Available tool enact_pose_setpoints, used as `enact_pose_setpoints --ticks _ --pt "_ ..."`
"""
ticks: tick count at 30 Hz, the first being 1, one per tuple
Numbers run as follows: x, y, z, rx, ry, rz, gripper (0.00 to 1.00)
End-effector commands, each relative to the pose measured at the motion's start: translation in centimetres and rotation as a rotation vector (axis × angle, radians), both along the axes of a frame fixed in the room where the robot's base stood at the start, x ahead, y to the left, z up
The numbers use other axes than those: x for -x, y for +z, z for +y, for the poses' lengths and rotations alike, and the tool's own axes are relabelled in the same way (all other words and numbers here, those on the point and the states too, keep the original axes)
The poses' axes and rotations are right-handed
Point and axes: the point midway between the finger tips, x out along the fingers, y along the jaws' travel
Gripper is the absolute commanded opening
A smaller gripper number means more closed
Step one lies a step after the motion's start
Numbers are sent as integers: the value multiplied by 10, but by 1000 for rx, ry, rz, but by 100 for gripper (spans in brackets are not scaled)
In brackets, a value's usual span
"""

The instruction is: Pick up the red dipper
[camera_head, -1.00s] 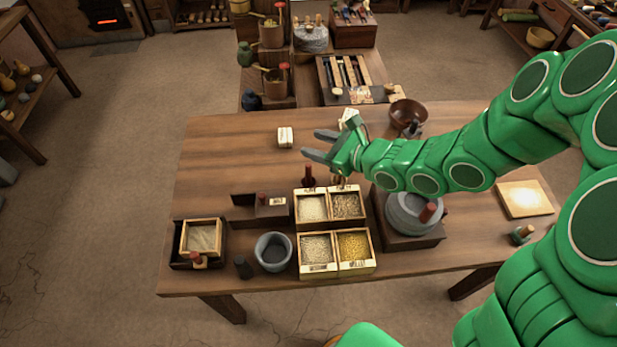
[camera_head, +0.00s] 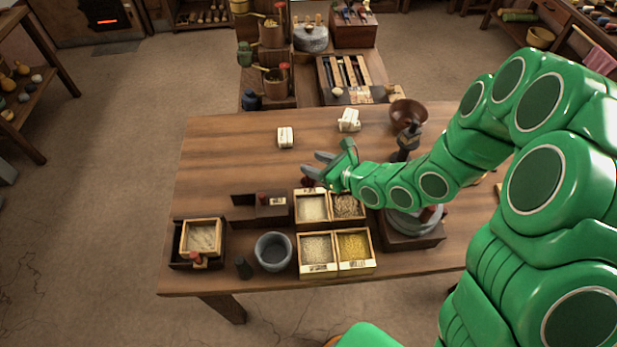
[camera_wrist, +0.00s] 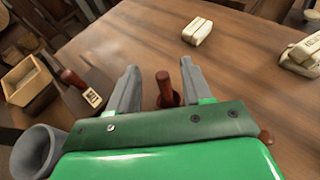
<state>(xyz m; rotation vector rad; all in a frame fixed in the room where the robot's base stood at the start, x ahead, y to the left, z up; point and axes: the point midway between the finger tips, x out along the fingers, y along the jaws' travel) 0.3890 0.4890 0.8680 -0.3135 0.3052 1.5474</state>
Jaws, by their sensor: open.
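The dark red upright piece (camera_head: 307,182), which looks like the red dipper, stands on the table just behind the grain boxes. In the head view it is mostly hidden by my gripper (camera_head: 312,164). In the wrist view the red dipper (camera_wrist: 165,88) shows as a round-topped handle between the two open fingers of my gripper (camera_wrist: 159,66), nearer the right one. The fingers look apart from it on both sides. Its lower part is hidden behind the gripper's body.
Grain boxes (camera_head: 317,270) stand in front of the gripper. A red-handled stamp (camera_wrist: 75,78) and a grey mortar (camera_head: 260,252) are to the left. White blocks (camera_head: 285,137) lie behind, and a brown bowl (camera_head: 396,113) at the back right. The table's left rear is clear.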

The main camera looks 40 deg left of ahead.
Motion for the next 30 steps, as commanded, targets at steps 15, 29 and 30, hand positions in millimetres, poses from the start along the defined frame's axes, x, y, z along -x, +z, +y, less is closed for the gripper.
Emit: enact_pose_setpoints --ticks 15,29,30 --pt "1 -34 1 1 2 1 49" --pt "0 -43 28 -2 0 0 49" --pt "0 -43 28 -2 0 0 49"
